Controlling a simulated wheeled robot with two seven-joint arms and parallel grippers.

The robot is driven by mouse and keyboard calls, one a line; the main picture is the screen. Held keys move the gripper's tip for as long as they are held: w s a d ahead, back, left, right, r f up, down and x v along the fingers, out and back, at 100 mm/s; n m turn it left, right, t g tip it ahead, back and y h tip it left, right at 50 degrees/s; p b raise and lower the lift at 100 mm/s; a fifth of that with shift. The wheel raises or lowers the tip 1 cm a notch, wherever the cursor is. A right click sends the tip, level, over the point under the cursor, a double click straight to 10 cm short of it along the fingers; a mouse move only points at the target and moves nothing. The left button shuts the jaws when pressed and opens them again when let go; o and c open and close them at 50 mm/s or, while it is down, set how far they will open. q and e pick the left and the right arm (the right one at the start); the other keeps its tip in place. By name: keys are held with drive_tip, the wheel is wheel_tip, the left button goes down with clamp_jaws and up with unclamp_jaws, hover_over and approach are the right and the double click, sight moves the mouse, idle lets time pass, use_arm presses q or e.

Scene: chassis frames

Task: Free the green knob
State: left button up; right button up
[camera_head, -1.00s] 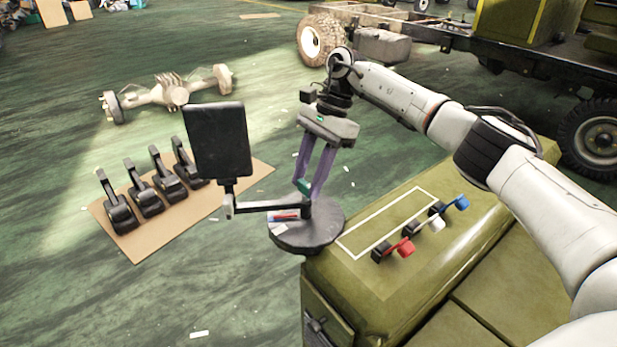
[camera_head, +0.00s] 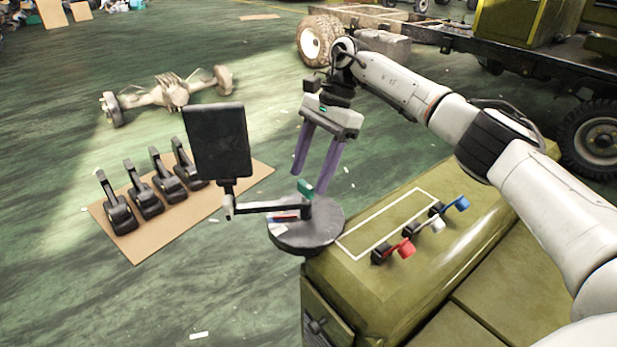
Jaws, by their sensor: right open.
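The small green knob (camera_head: 305,187) stands at the end of the dark arm on the round black stand (camera_head: 318,228). My right gripper (camera_head: 309,184) is open, with its two purple fingers pointing down and spread apart. The fingertips are around or just above the knob; a gap shows on the left side, and I cannot tell whether the right finger touches it. My left gripper is not in view.
A black screen (camera_head: 218,143) stands on the arm, left of my fingers. An olive box (camera_head: 385,268) carries red (camera_head: 404,248), white (camera_head: 437,224) and blue (camera_head: 459,204) knobs beside a white outline. Several black pedals sit on a brown board (camera_head: 190,219).

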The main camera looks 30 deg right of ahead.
drive_tip(key=v, duration=0.8)
drive_tip(key=shift+r, duration=0.25)
